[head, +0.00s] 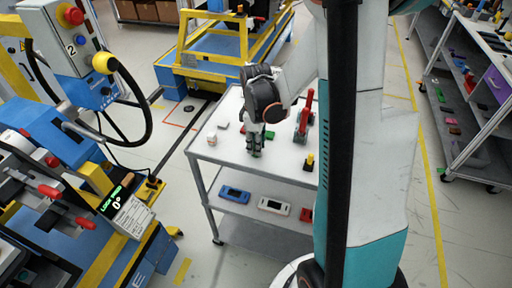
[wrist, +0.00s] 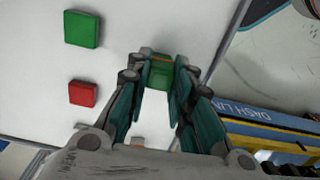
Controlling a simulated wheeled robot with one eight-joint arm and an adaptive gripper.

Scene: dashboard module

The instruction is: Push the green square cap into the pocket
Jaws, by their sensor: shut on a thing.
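My gripper (wrist: 163,82) is shut on a green piece (wrist: 160,74), seen between the teal finger pads in the wrist view. The fingers hide its sides, so I cannot tell its full shape. In the head view my gripper (head: 256,148) points down over the white table top (head: 225,160), with green showing at its tips. Another green square piece (wrist: 82,28) lies flat on the white surface, apart from the gripper. I cannot make out the pocket in either view.
A red square piece (wrist: 83,94) lies near the loose green one. A red-handled device (head: 304,118) and a yellow-and-black item (head: 310,161) stand on the table. A small white cup-like item (head: 212,138) is at left. The lower shelf holds a blue case (head: 235,193) and a white case (head: 273,206).

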